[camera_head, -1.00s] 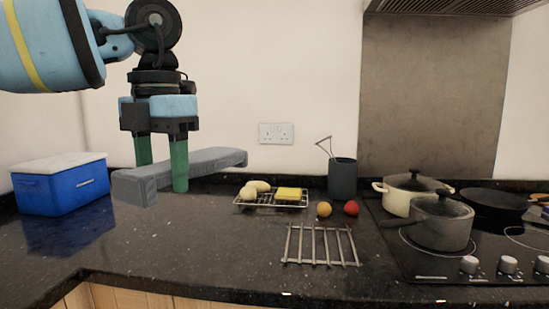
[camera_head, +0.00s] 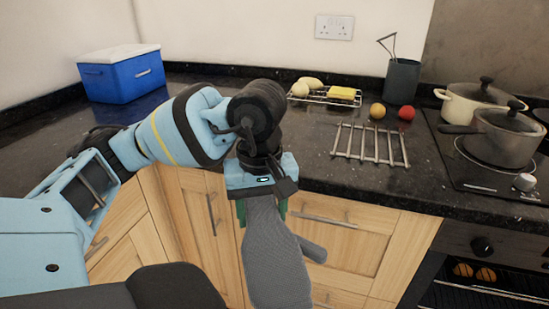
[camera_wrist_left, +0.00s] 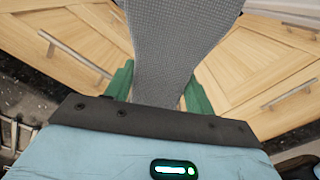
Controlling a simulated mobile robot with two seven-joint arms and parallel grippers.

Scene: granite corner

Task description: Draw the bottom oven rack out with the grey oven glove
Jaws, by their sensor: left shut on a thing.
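My left gripper (camera_head: 262,208) is shut on the grey oven glove (camera_head: 275,262), in front of the wooden cabinet doors. The glove hangs down, with its thumb pointing to the right. In the left wrist view the ribbed glove (camera_wrist_left: 178,45) runs away between the green fingers of the gripper (camera_wrist_left: 158,88). The oven (camera_head: 440,262) is at the lower right, with a dark inside and brown round food (camera_head: 475,272) on a rack (camera_head: 447,292). The bottom rack cannot be made out; the lower oven is cut off by the frame. My right gripper is not in view.
The granite worktop (camera_head: 215,85) holds a blue cool box (camera_head: 120,75), a wire rack with food (camera_head: 325,95), a bar trivet (camera_head: 370,145), a utensil pot (camera_head: 402,80) and pans (camera_head: 508,135) on the hob. The worktop's front edge and cabinet handles lie close to my left arm.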

